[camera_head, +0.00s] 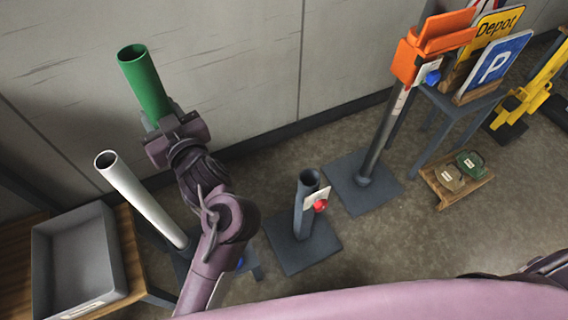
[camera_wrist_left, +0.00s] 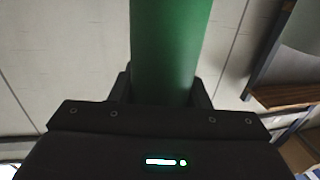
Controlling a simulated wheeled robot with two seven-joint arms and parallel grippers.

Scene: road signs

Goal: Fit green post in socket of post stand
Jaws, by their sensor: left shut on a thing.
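The green post (camera_head: 145,82) is a hollow tube, held raised and slightly tilted near the wall at the upper left. My left gripper (camera_head: 168,124) is shut around its lower part. In the left wrist view the green post (camera_wrist_left: 165,50) runs up between the fingers; its lower end is hidden in both views. The post stand (camera_head: 303,210) is a dark grey upright tube with an open top on a square base, with a white tag and red knob. It stands on the floor to the right of and below the gripper, apart from the post. My right gripper does not show.
A silver post (camera_head: 142,198) stands at the left, beside a grey tray (camera_head: 52,270) on a wooden table. A stand with an orange head (camera_head: 428,48), a rack with a blue parking sign (camera_head: 492,68), and a wooden board (camera_head: 455,181) with two small blocks are at the right.

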